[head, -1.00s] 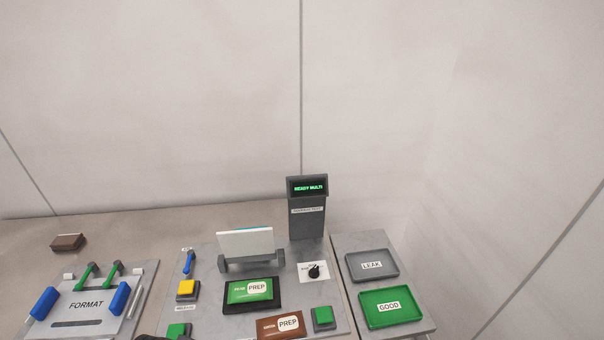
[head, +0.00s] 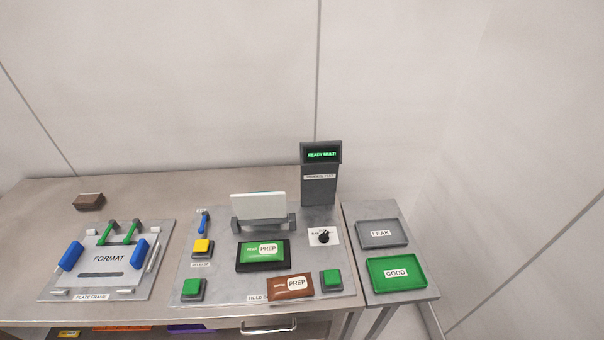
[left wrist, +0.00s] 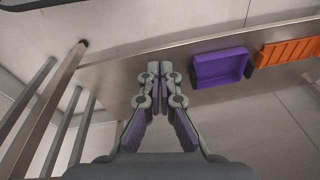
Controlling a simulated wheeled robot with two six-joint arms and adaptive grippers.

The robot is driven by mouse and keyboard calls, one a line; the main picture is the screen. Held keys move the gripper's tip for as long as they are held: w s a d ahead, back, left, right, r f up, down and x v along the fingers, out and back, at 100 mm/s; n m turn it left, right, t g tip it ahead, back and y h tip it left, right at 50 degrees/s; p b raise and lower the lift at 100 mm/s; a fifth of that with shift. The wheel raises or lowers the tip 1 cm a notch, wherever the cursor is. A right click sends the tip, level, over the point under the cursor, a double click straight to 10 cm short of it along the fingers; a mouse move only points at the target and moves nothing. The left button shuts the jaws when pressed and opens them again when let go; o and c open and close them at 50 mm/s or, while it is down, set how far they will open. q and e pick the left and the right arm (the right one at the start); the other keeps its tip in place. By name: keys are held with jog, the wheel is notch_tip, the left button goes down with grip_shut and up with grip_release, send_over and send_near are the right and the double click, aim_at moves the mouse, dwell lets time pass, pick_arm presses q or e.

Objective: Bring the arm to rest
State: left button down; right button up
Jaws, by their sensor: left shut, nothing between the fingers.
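My left gripper (left wrist: 153,70) shows in the left wrist view, its fingers together and empty. It hangs over a metal shelf (left wrist: 112,75), left of a purple bin (left wrist: 221,68). Neither arm nor gripper shows in the head view now. My right gripper is in no view.
The bench carries a format plate (head: 73,285), a machine plate with a green packet (head: 258,252) and a brown packet (head: 290,288), and a display (head: 320,156) reading "READY MULTI". Grey LEAK (head: 365,240) and green GOOD (head: 422,280) trays stand at right. An orange bin (left wrist: 285,55) sits beside the purple one.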

pick_arm(q)
jog(key=s+f, duration=0.8)
jog(key=s, duration=0.5)
jog(key=shift+s+a+f+g, duration=0.25)
jog(key=shift+s+f+g, duration=0.15)
